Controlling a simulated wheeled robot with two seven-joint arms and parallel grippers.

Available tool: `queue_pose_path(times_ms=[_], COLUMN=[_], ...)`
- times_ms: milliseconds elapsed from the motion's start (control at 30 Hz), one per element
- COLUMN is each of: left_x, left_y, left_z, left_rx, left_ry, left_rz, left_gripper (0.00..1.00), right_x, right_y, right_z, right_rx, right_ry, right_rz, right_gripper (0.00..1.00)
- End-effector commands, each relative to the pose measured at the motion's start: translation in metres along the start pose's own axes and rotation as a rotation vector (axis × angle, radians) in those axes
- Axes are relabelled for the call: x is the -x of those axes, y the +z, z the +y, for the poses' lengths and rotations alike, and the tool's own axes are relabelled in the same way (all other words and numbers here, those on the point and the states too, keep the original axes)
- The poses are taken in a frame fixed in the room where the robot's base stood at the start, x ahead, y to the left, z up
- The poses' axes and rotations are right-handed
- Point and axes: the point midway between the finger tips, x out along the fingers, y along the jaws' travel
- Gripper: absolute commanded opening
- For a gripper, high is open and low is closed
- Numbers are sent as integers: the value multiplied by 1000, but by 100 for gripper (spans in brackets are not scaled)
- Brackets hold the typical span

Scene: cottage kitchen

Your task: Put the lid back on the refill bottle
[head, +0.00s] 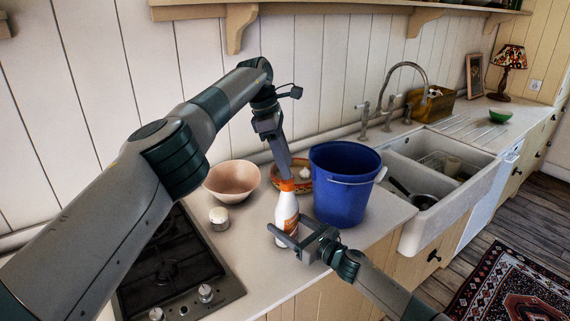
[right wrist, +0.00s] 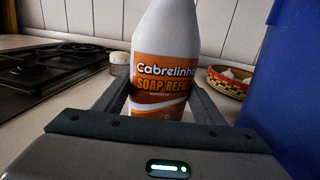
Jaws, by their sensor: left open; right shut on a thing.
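The refill bottle (head: 288,210) is white with an orange label and stands upright at the counter's front. My right gripper (head: 291,240) is shut on it low down, with a finger on each side; the right wrist view shows the bottle (right wrist: 166,45) between both fingers, its top cut off. The orange lid (head: 290,186) is at the bottle's top; I cannot tell whether it is fully seated. My left gripper (head: 284,173) points down from above, open, with its fingertips at the lid. Whether they touch it is unclear.
A blue bucket (head: 341,190) stands close on the right. A patterned basket (head: 305,182) is behind the bottle, partly hidden. A pink bowl (head: 230,183), a small white jar (head: 219,221) and the stove (head: 175,270) are on the left. The sink (head: 450,190) is further right.

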Motion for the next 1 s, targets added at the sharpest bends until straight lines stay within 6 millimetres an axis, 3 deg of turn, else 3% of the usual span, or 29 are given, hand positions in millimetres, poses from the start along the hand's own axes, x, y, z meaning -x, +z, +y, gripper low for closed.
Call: queue_pose_path(times_ms=[33,100,467,1000], left_x=[0,0,1,31], left_y=[0,0,0,-4], left_z=[0,0,0,0], left_rx=[0,0,0,0], left_ry=[0,0,0,0], left_rz=[0,0,0,0], left_gripper=[58,70,70,70], right_x=[0,0,0,0], right_y=[-1,-1,0,-1], right_z=[0,0,0,0], right_rx=[-1,-1,0,0], right_ry=[0,0,0,0], right_rz=[1,1,1,1], right_gripper=[1,1,1,1])
